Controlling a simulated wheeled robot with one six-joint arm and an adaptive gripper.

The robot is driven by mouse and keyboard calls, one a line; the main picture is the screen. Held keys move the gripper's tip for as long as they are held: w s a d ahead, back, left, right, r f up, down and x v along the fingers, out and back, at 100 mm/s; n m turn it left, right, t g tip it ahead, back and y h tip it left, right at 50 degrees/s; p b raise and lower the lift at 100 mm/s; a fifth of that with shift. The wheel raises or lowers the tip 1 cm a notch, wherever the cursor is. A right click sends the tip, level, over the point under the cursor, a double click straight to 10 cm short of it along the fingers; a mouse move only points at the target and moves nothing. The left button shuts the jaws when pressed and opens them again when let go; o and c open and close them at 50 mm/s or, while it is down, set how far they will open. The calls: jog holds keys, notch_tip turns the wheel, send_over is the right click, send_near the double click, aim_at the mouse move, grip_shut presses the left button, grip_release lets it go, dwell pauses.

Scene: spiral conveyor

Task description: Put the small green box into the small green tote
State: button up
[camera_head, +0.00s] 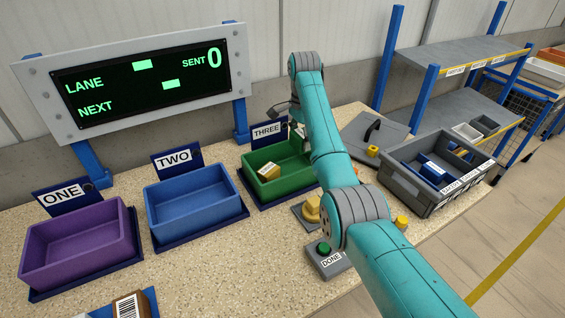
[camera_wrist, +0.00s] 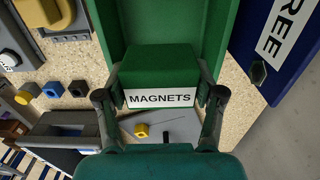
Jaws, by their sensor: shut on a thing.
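The green box with a white MAGNETS label (camera_wrist: 160,72) is between the two dark fingers of my gripper (camera_wrist: 160,95), which is shut on it. In the head view my gripper (camera_head: 296,127) is over the far right part of the green tote (camera_head: 287,189), at the THREE sign. The tote's green wall also shows behind the box in the wrist view (camera_wrist: 215,30). My arm hides the tote's right end and most of the box in the head view. I cannot tell how far the box is above the tote floor. A small brown box (camera_head: 268,171) lies in the tote.
A blue tote (camera_head: 190,222) and a purple tote (camera_head: 85,262) stand to the left. A grey crate (camera_head: 422,195) with a blue box in it stands right of my arm. A DONE button (camera_head: 324,248) is nearer. The display (camera_head: 140,80) stands behind the totes.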

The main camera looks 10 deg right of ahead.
jog(key=shift+w+f, duration=0.2)
jog(key=shift+w, duration=0.05)
jog(key=shift+f, duration=0.35)
notch_tip(320, 180, down, 9)
jog(key=shift+r, duration=0.1)
jog(key=shift+f, duration=0.2)
jog(key=o, duration=1.1)
jog(key=shift+o, duration=0.2)
